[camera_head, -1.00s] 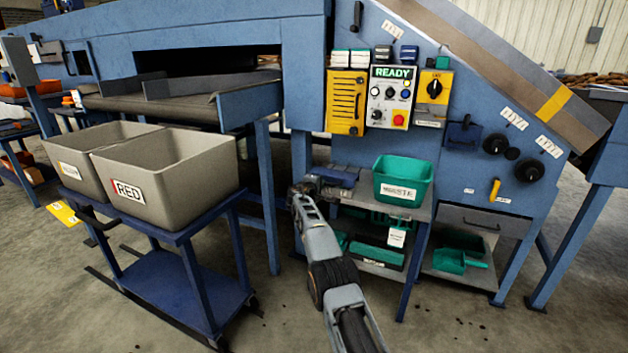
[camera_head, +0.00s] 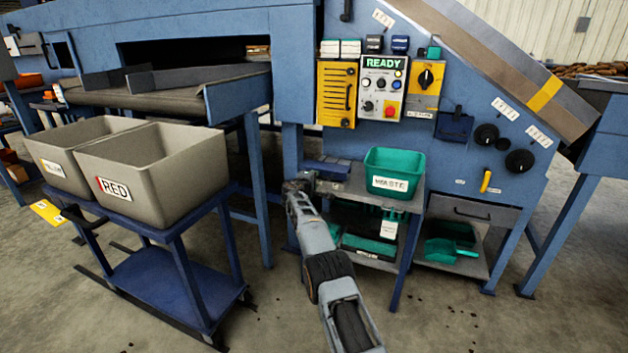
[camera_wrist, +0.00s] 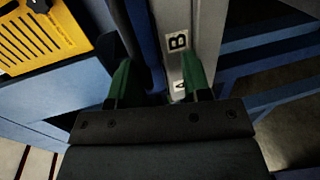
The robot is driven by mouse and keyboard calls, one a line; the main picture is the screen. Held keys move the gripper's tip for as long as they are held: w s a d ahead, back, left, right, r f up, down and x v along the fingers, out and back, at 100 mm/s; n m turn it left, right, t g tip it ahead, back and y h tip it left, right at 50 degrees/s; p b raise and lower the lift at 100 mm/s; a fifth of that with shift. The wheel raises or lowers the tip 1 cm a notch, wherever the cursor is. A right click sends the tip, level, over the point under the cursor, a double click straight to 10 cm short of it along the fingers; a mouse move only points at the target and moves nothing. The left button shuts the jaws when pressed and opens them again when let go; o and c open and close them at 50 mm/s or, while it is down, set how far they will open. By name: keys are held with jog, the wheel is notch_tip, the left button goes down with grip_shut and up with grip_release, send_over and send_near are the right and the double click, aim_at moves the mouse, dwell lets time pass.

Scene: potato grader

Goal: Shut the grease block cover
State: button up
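A dark blue box-like fitting (camera_head: 455,126) sits on the machine's sloped side, right of the control panel; it may be the grease block, but I cannot tell for certain or see how its cover stands. My gripper (camera_head: 318,182) is low beside the shelf, left of the green waste bin and well away from that fitting. In the wrist view its two green fingertips (camera_wrist: 158,82) are apart, with nothing held between them. A pale grey strip with letter labels B and A (camera_wrist: 178,42) shows beyond the fingers.
The green WASTE bin (camera_head: 390,174) stands on a grey shelf (camera_head: 418,196). A yellow slotted panel (camera_head: 336,95) and the control panel marked READY (camera_head: 383,90) are above. A blue trolley (camera_head: 180,232) with grey bins stands left. Open floor lies in front.

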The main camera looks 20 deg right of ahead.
jog(key=shift+a+f, duration=0.25)
jog(key=shift+f, duration=0.1)
jog(key=r+b+v, duration=0.1)
jog(key=b+v, duration=0.1)
jog(key=v, duration=1.1)
jog(key=shift+s+b, duration=0.3)
jog(key=s+d+r+m+g+y+p, duration=0.3)
jog(key=s+r+m+g+p, duration=0.3)
jog(key=s+r+p, duration=1.5)
jog(key=s+a+r+m+y+p, duration=0.1)
jog(key=s+a+r+y+p, duration=0.1)
jog(key=s+r+p, duration=0.2)
jog(key=s+a+r+m+g+y+p, duration=0.1)
jog(key=s+a+r+y+p, duration=0.2)
jog(key=s+p, duration=0.4)
jog(key=s+a+r+m+g+y+p, duration=0.1)
jog(key=s+a+r+y+p, duration=0.1)
jog(key=s+r+p, duration=0.4)
jog(key=s, duration=0.5)
jog(key=shift+s+a+m, duration=0.15)
jog(key=shift+a+m, duration=0.05)
jog(key=shift+m, duration=0.1)
